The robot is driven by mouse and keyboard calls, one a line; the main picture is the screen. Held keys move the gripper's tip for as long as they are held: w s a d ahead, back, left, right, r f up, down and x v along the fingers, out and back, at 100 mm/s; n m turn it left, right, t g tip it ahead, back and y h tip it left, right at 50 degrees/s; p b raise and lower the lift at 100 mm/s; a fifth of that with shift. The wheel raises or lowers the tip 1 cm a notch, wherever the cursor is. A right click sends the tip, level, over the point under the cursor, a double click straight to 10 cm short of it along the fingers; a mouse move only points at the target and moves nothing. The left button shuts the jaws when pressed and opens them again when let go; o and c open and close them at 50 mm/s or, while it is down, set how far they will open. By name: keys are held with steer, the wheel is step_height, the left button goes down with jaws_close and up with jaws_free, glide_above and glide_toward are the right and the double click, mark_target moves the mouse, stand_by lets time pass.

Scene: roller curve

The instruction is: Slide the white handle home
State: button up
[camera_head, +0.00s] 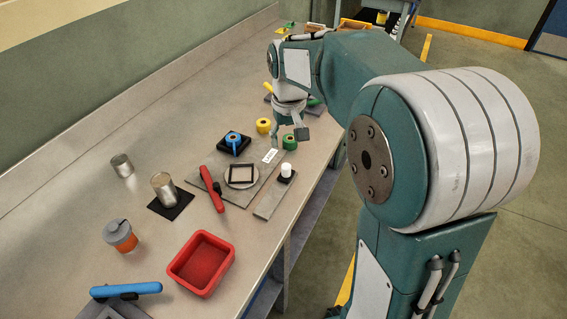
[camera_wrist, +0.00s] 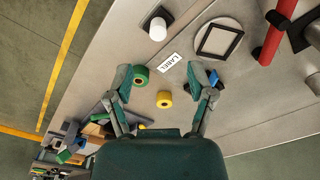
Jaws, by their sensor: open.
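The white handle (camera_head: 286,169) is a short upright white cylinder on a black block. The block sits on a narrow grey plate (camera_head: 266,205) near the front edge of the bench, toward the plate's far end. The handle also shows at the top of the wrist view (camera_wrist: 157,30). My gripper (camera_head: 289,136) is open and empty above the bench, apart from the handle and farther along the bench from it. In the wrist view, the two fingers of my gripper (camera_wrist: 166,82) are spread wide, with the handle beyond their tips.
A green roll (camera_wrist: 140,76) and a yellow roll (camera_wrist: 164,99) lie below my gripper. A white label (camera_head: 270,156), a blue roll on a black block (camera_head: 235,143) and a red lever (camera_head: 212,189) are close by. A red tray (camera_head: 202,263) stands nearer.

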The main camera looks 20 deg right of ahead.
mark_target(286, 166)
steer(key=shift+w+d+f, duration=0.15)
steer(key=shift+w+f, duration=0.85)
step_height(286, 166, down, 10)
steer(key=shift+f, duration=0.25)
jaws_close()
steer(key=shift+s, duration=0.1)
